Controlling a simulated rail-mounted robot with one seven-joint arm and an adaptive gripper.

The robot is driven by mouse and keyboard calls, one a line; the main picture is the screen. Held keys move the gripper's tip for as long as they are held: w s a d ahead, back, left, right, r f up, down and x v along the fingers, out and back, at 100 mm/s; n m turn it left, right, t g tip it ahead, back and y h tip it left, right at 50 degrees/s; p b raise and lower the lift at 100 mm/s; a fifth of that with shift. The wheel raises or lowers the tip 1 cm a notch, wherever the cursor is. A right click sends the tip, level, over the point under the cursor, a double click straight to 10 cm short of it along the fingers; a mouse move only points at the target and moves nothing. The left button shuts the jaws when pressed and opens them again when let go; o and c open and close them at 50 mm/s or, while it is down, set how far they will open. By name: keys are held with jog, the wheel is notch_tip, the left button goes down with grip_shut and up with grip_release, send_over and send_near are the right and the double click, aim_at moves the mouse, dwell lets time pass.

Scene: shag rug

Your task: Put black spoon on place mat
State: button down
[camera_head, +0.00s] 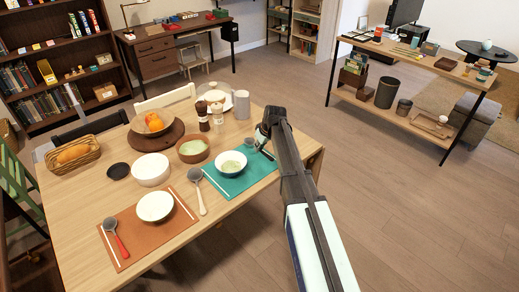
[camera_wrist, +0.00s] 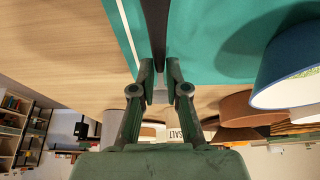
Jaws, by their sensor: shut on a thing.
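My gripper (camera_head: 263,142) is at the far right edge of the teal place mat (camera_head: 236,187). In the wrist view my gripper (camera_wrist: 160,78) is shut on the dark handle of the black spoon (camera_wrist: 156,32), with the teal mat (camera_wrist: 205,50) behind it. The spoon's grey head (camera_head: 249,141) shows just left of my gripper in the head view. I cannot tell whether the spoon touches the mat. A white bowl (camera_head: 230,164) stands on the teal mat.
A brown mat (camera_head: 125,246) at the front left bears a white bowl (camera_head: 155,206) and a red-handled spoon (camera_head: 114,233). A light-handled spoon (camera_head: 197,187) lies left of the teal mat. A brown bowl (camera_head: 193,157) and bottles (camera_head: 203,120) stand near my gripper.

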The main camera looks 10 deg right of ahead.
jog(key=shift+f, duration=0.85)
jog(key=shift+f, duration=0.15)
jog(key=c, duration=1.2)
grip_release()
jog(key=b+v, duration=0.1)
jog(key=v, duration=1.1)
jog(key=shift+r, duration=0.2)
